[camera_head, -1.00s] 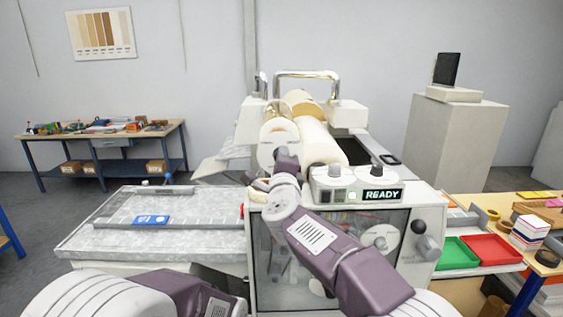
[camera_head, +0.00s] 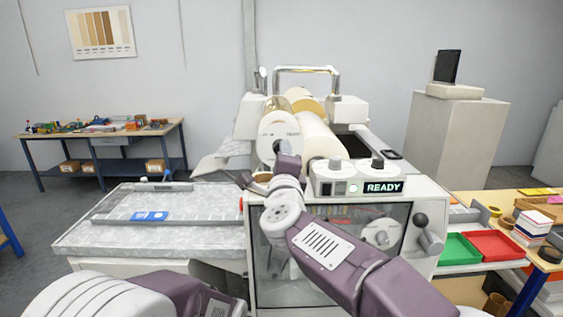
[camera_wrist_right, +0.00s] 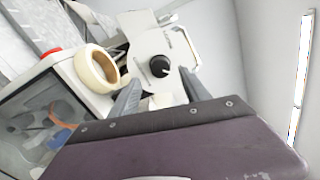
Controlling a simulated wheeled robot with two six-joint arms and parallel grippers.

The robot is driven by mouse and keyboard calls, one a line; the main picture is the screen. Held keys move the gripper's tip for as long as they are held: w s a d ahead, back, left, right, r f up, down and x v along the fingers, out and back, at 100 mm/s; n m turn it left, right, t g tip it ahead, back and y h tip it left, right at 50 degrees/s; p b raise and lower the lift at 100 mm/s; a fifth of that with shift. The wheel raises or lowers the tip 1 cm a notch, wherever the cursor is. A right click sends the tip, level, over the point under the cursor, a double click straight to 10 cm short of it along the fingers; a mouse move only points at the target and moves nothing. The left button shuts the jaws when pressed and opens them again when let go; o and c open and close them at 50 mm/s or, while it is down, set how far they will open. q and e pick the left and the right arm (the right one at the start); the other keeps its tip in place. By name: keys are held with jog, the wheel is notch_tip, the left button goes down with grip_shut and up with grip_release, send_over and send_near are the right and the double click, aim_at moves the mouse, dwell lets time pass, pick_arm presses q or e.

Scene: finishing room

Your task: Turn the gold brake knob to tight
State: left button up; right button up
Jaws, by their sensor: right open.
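A black knob (camera_wrist_right: 159,67) with a light pointer mark sits on a white plate with small lettering in the right wrist view. The lettering is too small to read. A white round disc (camera_head: 275,128) at the end of the rolls shows in the head view, with the knob hidden or hard to pick out there. My right gripper (camera_head: 261,165) is open in front of this disc. In the right wrist view its fingers (camera_wrist_right: 158,77) stand apart on either side of the knob, with no clear contact. My left gripper is out of view; only its arm shows at the bottom left.
A cream tape roll (camera_wrist_right: 97,68) lies close to the left finger. The machine has a control box (camera_head: 358,180) reading READY, a clear front panel and a chrome bar (camera_head: 307,70). A grey bed (camera_head: 130,240) extends left. Green (camera_head: 460,248) and red (camera_head: 492,245) trays stand at right.

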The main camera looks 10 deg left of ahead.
jog(key=v, duration=0.4)
jog(key=shift+b, duration=0.4)
